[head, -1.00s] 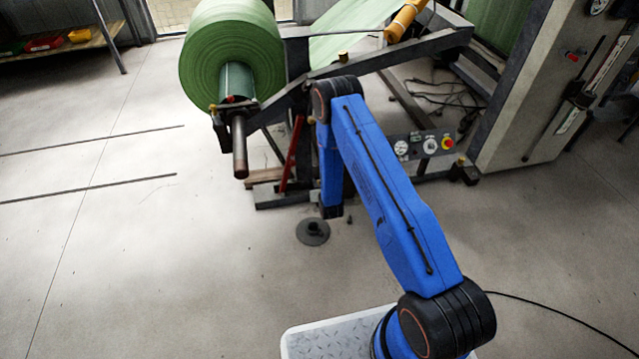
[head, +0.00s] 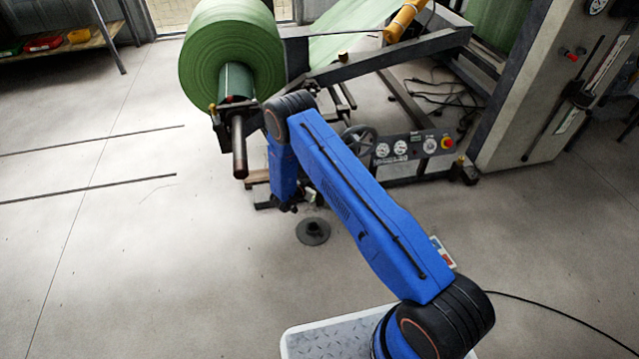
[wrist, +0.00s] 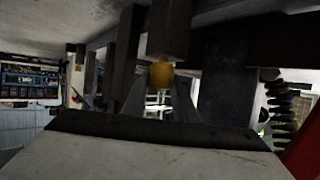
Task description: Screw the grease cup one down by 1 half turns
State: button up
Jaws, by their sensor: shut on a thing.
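In the wrist view a small brass-yellow grease cup (wrist: 161,75) sits below a dark block, between the two fingers of my gripper (wrist: 160,88). My gripper is shut on it, with the grey fingers on its left and right sides. The cup's lower part and the exact contact are dark and hard to see. In the head view my gripper and this cup are hidden behind my blue arm, near the lower frame of the roll stand.
A big green roll (head: 225,55) on its shaft hangs over the left of the stand. A gauge panel (head: 405,148) and handwheel (head: 359,139) are right of my arm. A dark round disc (head: 313,231) lies on the floor. The floor at left is mostly clear.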

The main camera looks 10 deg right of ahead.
jog(key=shift+m+g+h, duration=0.8)
jog(key=shift+m+g, duration=0.3)
jog(key=shift+m, duration=0.1)
jog(key=o, duration=1.1)
jog(key=shift+c, duration=0.2)
